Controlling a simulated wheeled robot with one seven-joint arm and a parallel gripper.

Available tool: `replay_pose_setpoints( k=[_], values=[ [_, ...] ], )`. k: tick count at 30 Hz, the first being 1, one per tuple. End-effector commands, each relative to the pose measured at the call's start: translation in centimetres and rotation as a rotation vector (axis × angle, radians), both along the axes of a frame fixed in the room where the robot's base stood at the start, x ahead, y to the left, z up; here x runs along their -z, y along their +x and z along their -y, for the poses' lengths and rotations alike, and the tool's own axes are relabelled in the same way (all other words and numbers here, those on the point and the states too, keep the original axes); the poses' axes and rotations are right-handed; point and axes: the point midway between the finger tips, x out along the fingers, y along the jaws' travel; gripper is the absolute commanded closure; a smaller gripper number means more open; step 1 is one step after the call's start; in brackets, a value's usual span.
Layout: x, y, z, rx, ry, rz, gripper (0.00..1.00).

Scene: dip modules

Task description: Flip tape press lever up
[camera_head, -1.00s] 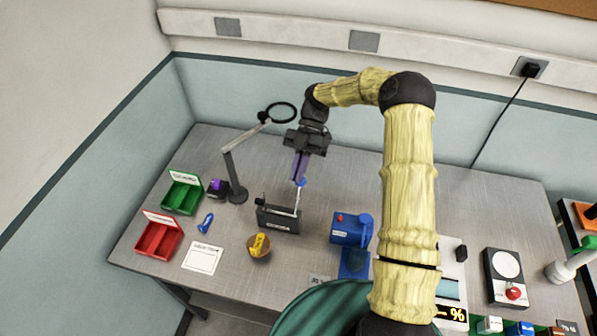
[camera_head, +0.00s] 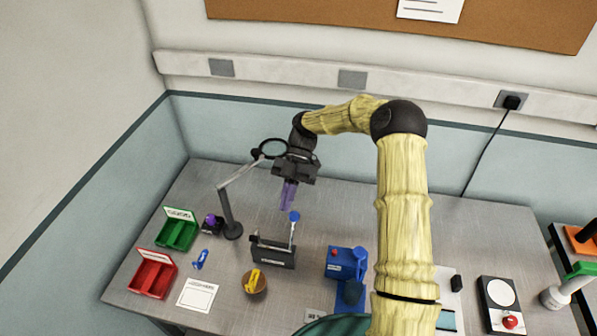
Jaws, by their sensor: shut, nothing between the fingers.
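The tape press is a dark box (camera_head: 273,252) with a label on its front, standing mid-table. Its thin lever (camera_head: 292,235) rises from the right end of the box and stands near upright, topped by a blue knob (camera_head: 294,216). My gripper (camera_head: 287,207) has purple fingers pointing down and is shut with nothing held. Its tips appear just above and left of the knob, with a small gap in the picture. I cannot tell the depth between them.
A magnifier lamp (camera_head: 230,210) stands left of my gripper, its ring close to my wrist. Green (camera_head: 177,233) and red (camera_head: 153,276) bins are at the left. A bowl (camera_head: 255,284) with a yellow item and a blue device (camera_head: 346,265) stand nearby.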

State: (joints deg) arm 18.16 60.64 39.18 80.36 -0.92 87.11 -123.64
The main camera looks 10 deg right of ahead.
Motion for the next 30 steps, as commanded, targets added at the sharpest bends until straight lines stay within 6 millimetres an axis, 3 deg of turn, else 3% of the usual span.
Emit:
replay_pose_setpoints(
  k=[18, 30],
  values=[
    [-0.8, 5.8, 3.0, 0.005, 0.003, -0.002, 1.0],
    [-1.4, 8.0, 4.2, 0.004, 0.001, -0.003, 1.0]
  ],
)
